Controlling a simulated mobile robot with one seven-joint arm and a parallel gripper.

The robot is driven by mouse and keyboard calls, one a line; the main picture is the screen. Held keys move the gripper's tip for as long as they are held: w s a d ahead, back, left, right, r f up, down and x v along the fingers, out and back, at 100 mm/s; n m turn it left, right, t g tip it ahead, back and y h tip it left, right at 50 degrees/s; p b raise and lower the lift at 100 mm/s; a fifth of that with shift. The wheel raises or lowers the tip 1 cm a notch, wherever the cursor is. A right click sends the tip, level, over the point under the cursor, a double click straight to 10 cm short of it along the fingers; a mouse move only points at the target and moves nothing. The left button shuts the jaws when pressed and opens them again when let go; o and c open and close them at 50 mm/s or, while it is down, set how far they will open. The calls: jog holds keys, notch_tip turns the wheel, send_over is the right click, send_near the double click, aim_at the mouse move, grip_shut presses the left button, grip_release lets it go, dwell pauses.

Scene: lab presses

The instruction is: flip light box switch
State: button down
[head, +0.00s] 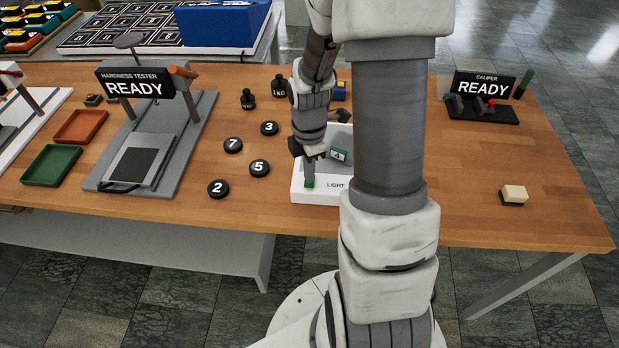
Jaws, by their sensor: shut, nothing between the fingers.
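The light box (312,196) is a white box with "LIGHT" on its front, on the wooden table near the middle. My arm hides its right part. A small green piece (309,184), which looks like the switch, shows at its front left. My gripper (309,178) is shut and points down, its tip at or just above the green piece; I cannot tell whether they touch.
Black numbered discs (259,168) lie left of the light box. Dark weights (248,98) stand behind them. The hardness tester (150,150) and red (81,126) and green (51,165) trays are at left. The caliper station (482,100) and a pale block (514,194) are at right, with bare table around.

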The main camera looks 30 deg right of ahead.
jog(key=shift+f+b, duration=0.8)
jog(key=shift+f, duration=0.25)
dwell(0.5)
jog(key=shift+r, duration=0.1)
jog(key=shift+r+p, duration=3.05)
jog(key=shift+r, duration=0.4)
jog(key=shift+r, duration=0.1)
jog(key=s+a+r+m+t, duration=0.2)
jog(key=s+a+r+m, duration=0.1)
jog(key=r, duration=0.5)
jog(key=s+a+r+m+t, duration=0.1)
jog(key=s+a+r+m, duration=0.3)
jog(key=r+m, duration=0.4)
jog(key=s+a+r+m+t, duration=0.2)
jog(key=s+r+m, duration=0.3)
jog(key=r, duration=0.3)
jog(key=shift+s+a+r+m+t, duration=0.2)
jog(key=shift+a+r+m+t, duration=0.15)
jog(key=shift+a+m, duration=0.35)
